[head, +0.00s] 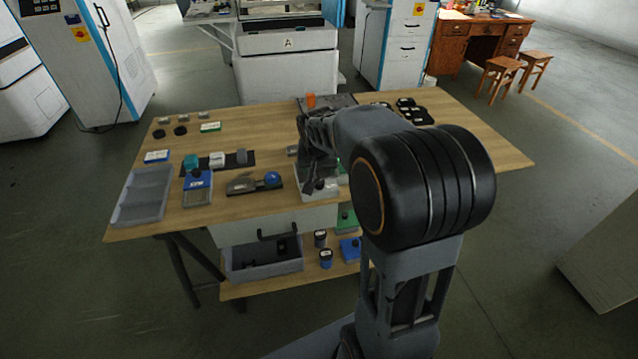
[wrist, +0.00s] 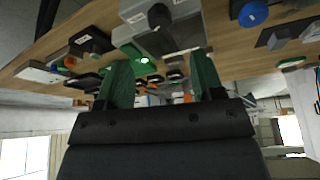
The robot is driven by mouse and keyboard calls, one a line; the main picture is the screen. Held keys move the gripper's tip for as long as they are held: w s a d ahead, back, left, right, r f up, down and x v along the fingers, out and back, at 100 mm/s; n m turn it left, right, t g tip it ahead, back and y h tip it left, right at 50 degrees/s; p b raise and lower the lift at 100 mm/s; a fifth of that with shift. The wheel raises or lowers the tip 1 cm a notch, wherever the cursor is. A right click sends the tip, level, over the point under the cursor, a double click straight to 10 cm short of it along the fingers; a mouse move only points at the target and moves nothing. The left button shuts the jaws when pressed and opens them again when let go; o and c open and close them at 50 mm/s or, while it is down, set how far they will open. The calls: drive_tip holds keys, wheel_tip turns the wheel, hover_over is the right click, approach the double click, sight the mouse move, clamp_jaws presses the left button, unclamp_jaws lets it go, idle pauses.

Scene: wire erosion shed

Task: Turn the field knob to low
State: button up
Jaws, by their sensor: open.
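A pale box with a black knob (head: 319,184) stands on the workbench (head: 425,175), just below my gripper in the head view. The wrist view shows a grey box (wrist: 186,10) with a round black knob (wrist: 159,15) at its top edge. I take this to be the field knob, but no label or setting is readable. My gripper (head: 317,172) points down over the box, and my arm hides part of it. In the wrist view my gripper (wrist: 161,72) has its two green fingers apart with nothing between them. The knob lies beyond the fingertips, apparently untouched.
A dark tool with a blue ball (head: 272,179) lies left of the box. A grey tray (head: 145,196) sits at the bench's left end. Black pieces (head: 408,106) lie at the back right. The right front of the bench is bare wood.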

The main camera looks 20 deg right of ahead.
sight(319, 182)
drive_tip(key=x, duration=0.9)
drive_tip(key=shift+w+d+f+b, duration=0.1)
drive_tip(key=shift+f+b, duration=0.2)
drive_tip(key=shift+b, duration=0.05)
drive_tip(key=shift+c, duration=0.4)
drive_tip(key=c, duration=0.8)
drive_tip(key=shift+c, duration=0.2)
